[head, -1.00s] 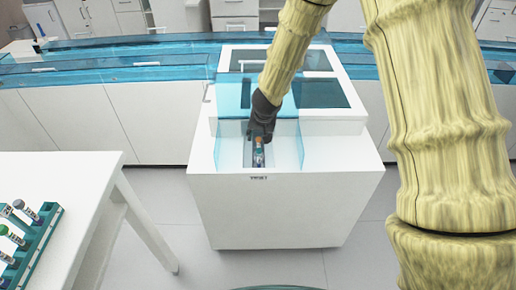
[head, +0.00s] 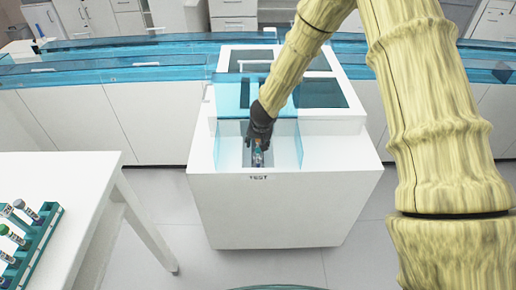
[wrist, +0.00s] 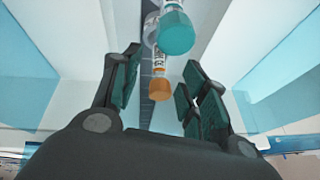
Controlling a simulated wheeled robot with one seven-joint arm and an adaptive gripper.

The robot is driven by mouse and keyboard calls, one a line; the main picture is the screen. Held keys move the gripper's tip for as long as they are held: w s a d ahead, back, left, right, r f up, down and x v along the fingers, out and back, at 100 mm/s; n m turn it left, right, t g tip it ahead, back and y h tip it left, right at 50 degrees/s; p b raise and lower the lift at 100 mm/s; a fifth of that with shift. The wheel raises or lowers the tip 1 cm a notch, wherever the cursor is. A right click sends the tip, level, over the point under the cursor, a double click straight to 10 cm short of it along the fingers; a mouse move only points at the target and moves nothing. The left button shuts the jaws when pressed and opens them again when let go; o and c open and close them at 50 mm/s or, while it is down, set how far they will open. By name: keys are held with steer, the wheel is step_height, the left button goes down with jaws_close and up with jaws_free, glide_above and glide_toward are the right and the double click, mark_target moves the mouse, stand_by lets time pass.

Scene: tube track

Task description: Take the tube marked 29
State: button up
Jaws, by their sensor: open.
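In the wrist view a tube with an orange cap (wrist: 160,88) stands between the spread fingers of my gripper (wrist: 159,76). A tube with a teal cap (wrist: 176,34) stands just beyond it, close to the fingertips. Both have white labels, but I cannot read a number on either. In the head view my gripper (head: 260,138) is low over the narrow track of the white station, and a tube (head: 258,158) shows just in front of it. My gripper is open, and the fingers hide part of the track.
The white station (head: 290,205) is marked TEST at its front edge. Clear blue panels (head: 229,140) rise on both sides of the track. A white table (head: 75,185) at the left holds a teal rack (head: 40,245) with several capped tubes. A blue-covered track line runs behind.

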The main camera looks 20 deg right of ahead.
steer(key=c, duration=0.9)
steer(key=shift+r, duration=0.1)
step_height(320, 180, up, 12)
steer(key=p, duration=0.3)
steer(key=s+b, duration=0.2)
steer(key=s, duration=0.4)
steer(key=s+a+b, duration=0.1)
steer(key=s+b, duration=0.1)
steer(key=s, duration=0.4)
steer(key=s+b, duration=0.2)
steer(key=s, duration=0.4)
steer(key=shift+a+b, duration=0.25)
steer(key=shift+b, duration=0.05)
